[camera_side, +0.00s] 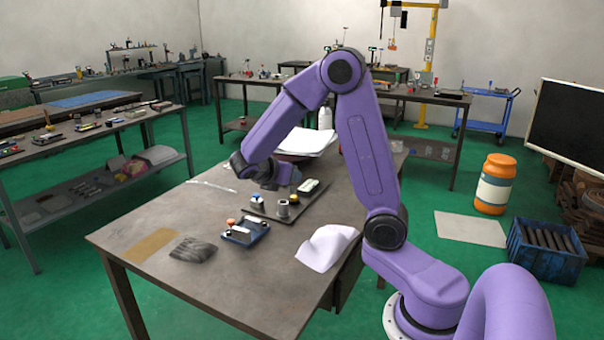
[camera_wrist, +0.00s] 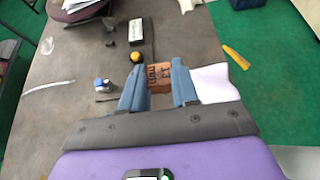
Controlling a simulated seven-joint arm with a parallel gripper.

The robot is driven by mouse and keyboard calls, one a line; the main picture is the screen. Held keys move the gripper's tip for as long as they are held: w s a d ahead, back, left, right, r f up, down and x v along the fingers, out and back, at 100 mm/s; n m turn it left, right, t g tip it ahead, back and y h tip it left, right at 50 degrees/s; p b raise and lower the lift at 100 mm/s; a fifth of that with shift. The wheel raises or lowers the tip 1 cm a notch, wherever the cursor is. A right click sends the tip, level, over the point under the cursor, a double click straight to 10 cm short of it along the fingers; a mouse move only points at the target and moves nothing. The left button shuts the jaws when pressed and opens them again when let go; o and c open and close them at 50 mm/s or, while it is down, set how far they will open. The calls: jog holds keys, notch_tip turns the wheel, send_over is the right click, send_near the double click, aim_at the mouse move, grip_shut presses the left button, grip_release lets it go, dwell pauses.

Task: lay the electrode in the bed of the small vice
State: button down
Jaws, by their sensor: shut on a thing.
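My gripper (camera_wrist: 159,84) is shut on a copper-brown block with dark markings (camera_wrist: 160,74), which looks like the electrode. It is held between the blue fingers. In the side view my gripper (camera_side: 278,186) is over the far part of the bench, above a dark plate (camera_side: 263,210); the block cannot be made out there. A low blue fixture with pale blocks and an orange knob (camera_side: 244,232) stands nearer the camera, apart from my gripper. It may be the small vice, but I cannot tell for sure; its bed is too small to make out.
A white cloth (camera_side: 327,247), a dark cloth (camera_side: 194,249) and a tan sheet (camera_side: 150,245) lie on the bench.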

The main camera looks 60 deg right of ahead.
jog(key=w+a+f, duration=0.5)
jog(key=w+a, duration=0.1)
jog(key=w, duration=0.5)
jog(key=shift+f, duration=3.55)
jog(key=shift+f, duration=0.8)
jog(key=c, duration=0.8)
grip_release()
jog(key=shift+a, duration=0.15)
jog(key=v, duration=1.7)
jog(key=shift+a+r, duration=0.1)
